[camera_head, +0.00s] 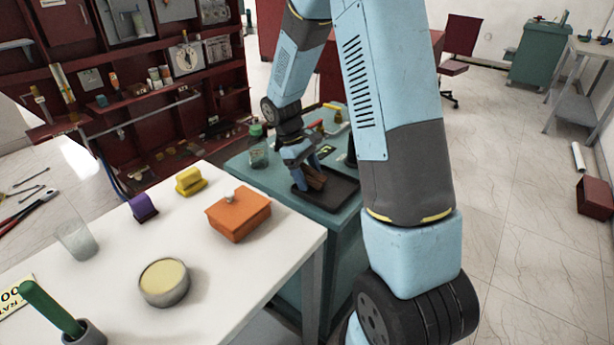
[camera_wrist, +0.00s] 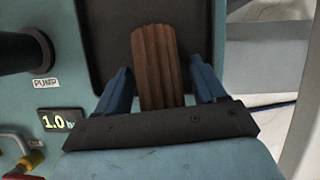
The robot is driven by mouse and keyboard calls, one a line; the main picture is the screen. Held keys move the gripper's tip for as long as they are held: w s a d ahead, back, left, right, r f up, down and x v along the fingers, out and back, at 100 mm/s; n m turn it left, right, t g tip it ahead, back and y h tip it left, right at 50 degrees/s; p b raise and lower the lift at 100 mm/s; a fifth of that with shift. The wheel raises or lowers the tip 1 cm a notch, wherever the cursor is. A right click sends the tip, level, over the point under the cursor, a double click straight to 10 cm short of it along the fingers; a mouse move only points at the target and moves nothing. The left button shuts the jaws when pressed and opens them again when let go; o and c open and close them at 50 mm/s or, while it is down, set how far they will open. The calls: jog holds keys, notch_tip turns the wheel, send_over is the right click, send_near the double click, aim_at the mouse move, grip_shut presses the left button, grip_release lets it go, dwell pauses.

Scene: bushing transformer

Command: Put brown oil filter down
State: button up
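The brown oil filter (camera_wrist: 157,68) is a ribbed brown piece. In the head view the filter (camera_head: 317,182) is at the black tray (camera_head: 343,192) on the teal machine's top, and it looks tilted. I cannot tell how fully it rests on the tray. My gripper (camera_wrist: 160,75) reaches down over it, with one blue finger on each side. Narrow dark gaps show between the fingers and the filter, so the gripper looks open around it. In the head view my gripper (camera_head: 303,168) is small, and its fingertips are hard to make out. The filter's lower end is hidden by the gripper's body in the wrist view.
A black cylinder (camera_wrist: 22,52) labelled PUMP and a 1.0 display (camera_wrist: 58,120) are left of the tray. A green-capped jar (camera_head: 258,150) stands on the machine. A white table (camera_head: 215,285) beside it holds an orange box (camera_head: 238,214) and a round tin (camera_head: 164,282).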

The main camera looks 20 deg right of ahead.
jog(key=c, duration=1.1)
